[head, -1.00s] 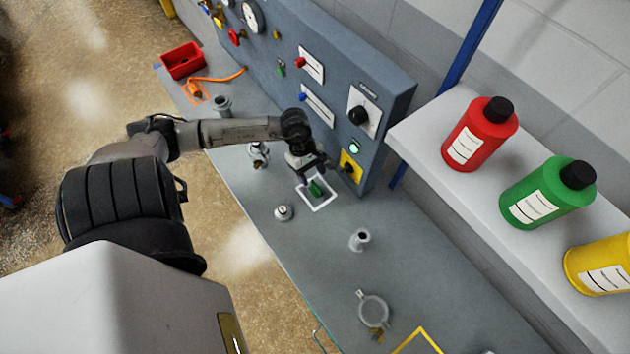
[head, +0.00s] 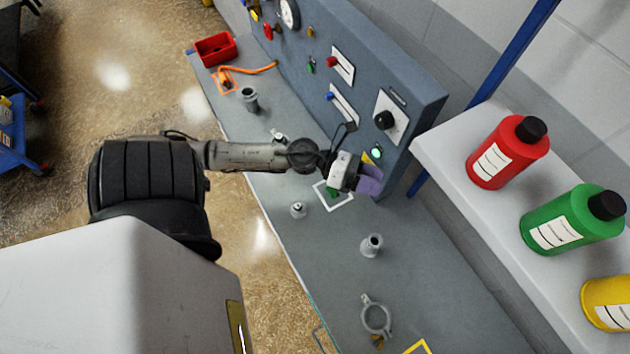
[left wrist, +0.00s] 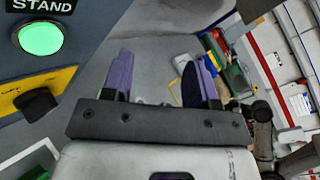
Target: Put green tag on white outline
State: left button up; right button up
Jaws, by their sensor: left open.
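The green tag (head: 333,192) lies flat on the grey bench inside the white outline (head: 342,205), partly hidden by my left gripper in the head view. In the left wrist view a bit of the green tag (left wrist: 38,173) shows at the bottom left corner, within the white outline (left wrist: 28,153). My left gripper (head: 370,181) is above the bench beside the outline, close to the panel, turned sideways. Its purple-padded fingers (left wrist: 158,78) stand apart with nothing between them. My right gripper is in neither view.
The grey control panel (head: 350,60) rises just behind my left gripper. Small metal fittings (head: 371,246) and a clamp ring (head: 376,315) stand on the bench. A red bin (head: 215,49) is at its far end. A shelf with bottles (head: 508,152) is at the right.

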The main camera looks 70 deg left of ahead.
pick_arm(q)
jog(key=a+n+t+y, duration=0.1)
jog(key=n+y, duration=0.2)
jog(key=n, duration=0.2)
jog(key=n+t+y, duration=0.2)
jog(key=n+y, duration=0.1)
jog(key=n, duration=0.2)
jog(key=a+n+t+y, duration=0.1)
jog(key=n+y, duration=0.2)
jog(key=n, duration=0.2)
jog(key=shift+w+a+r+n, duration=0.15)
jog(key=shift+a+r+n, duration=0.05)
jog(key=shift+a+n, duration=0.2)
jog(key=s+d+f+n+g, duration=0.5)
jog(key=s+f+n+g, duration=0.1)
jog(key=s+n+g, duration=0.1)
jog(key=s+d+f+n+g+y, duration=0.1)
jog(key=s+d+f+n+g, duration=0.4)
jog(key=s+n, duration=0.4)
jog(key=f+n+g, duration=0.1)
jog(key=n+g, duration=0.1)
jog(key=shift+f+n, duration=0.35)
jog(key=shift+n, duration=0.05)
notch_tip(320, 180, up, 21)
jog(key=p, duration=2.1)
jog(key=shift+r, duration=0.15)
